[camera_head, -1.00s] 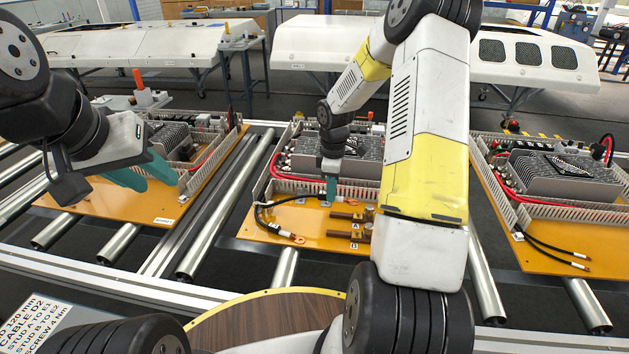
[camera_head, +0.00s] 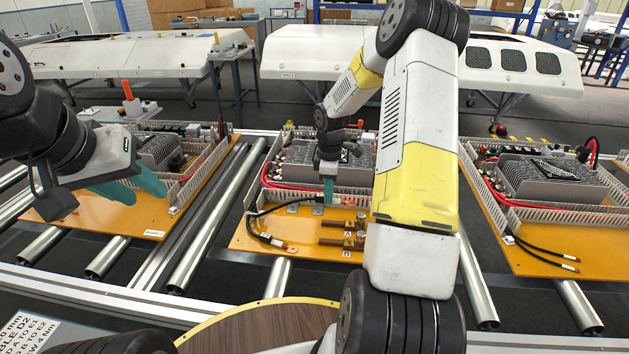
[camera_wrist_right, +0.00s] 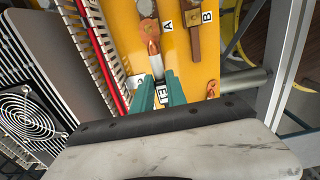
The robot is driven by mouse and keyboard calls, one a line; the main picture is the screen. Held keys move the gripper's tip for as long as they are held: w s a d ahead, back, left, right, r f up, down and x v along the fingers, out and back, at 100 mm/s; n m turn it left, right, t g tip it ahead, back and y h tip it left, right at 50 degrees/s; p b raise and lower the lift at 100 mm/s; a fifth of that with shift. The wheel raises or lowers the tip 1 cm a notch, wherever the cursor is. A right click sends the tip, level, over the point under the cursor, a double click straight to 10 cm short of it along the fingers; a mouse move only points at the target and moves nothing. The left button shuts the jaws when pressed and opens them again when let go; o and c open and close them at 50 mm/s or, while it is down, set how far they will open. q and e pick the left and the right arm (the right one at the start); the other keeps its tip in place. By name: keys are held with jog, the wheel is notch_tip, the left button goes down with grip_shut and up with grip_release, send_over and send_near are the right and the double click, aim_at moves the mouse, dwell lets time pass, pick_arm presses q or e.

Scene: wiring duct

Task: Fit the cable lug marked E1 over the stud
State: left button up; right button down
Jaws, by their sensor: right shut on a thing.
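My right gripper (camera_wrist_right: 160,85) is shut on the cable end with a white label (camera_wrist_right: 163,94) that reads E and a partly hidden character. Its copper cable lug (camera_wrist_right: 153,47) points away from the fingers toward the brown copper bar marked A (camera_wrist_right: 149,27). The lug tip meets or overlaps the bar's near end in this view; I cannot tell whether it touches. A round stud-like top (camera_wrist_right: 145,7) shows at the picture's top edge, beyond the lug. In the head view my right gripper (camera_head: 328,195) is low over the orange board (camera_head: 260,225). My left gripper (camera_head: 135,190) is open and empty over the left board.
A second bar marked B (camera_wrist_right: 195,42) lies beside A. Another loose lug (camera_head: 283,246) lies on the board's front left. A slotted white duct (camera_wrist_right: 98,50) with red cable and a finned unit with a fan (camera_wrist_right: 30,120) stand close beside the gripper.

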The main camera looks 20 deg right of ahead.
jog(key=shift+f, duration=2.9)
jog(key=shift+f, duration=0.9)
jog(key=c, duration=1.3)
grip_release()
jog(key=shift+o, duration=0.2)
jog(key=shift+r, duration=0.1)
notch_tip(320, 180, up, 8)
jog(key=shift+f, duration=0.2)
